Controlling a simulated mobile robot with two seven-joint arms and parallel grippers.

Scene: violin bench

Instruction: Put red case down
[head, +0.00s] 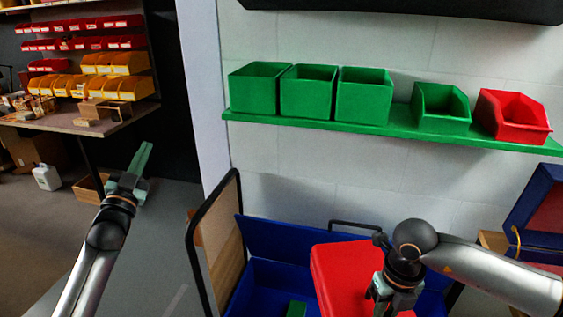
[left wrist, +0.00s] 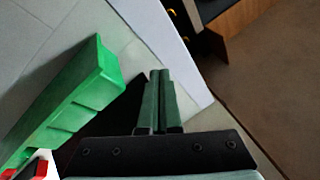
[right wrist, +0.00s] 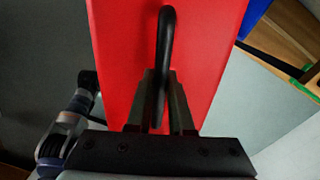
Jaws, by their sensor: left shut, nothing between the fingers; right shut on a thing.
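The red case (head: 340,275) is in the lower middle of the head view, in front of an open blue case (head: 262,280). It fills much of the right wrist view (right wrist: 215,60), where its black handle (right wrist: 166,50) shows. My right gripper (head: 385,300) is shut on that handle; its fingertips (right wrist: 165,95) are on both sides of it. What lies under the red case is hidden, so I cannot tell whether it rests on anything. My left gripper (head: 143,160) is shut and empty, raised at the left; its closed fingers also show in the left wrist view (left wrist: 158,95).
A green shelf (head: 390,129) with several green bins (head: 363,97) and a red bin (head: 513,115) runs along the wall. A black-framed cart (head: 200,225) stands beside the blue case. Another blue case (head: 540,215) is at the right edge. A workbench (head: 100,122) stands far left, with open floor before it.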

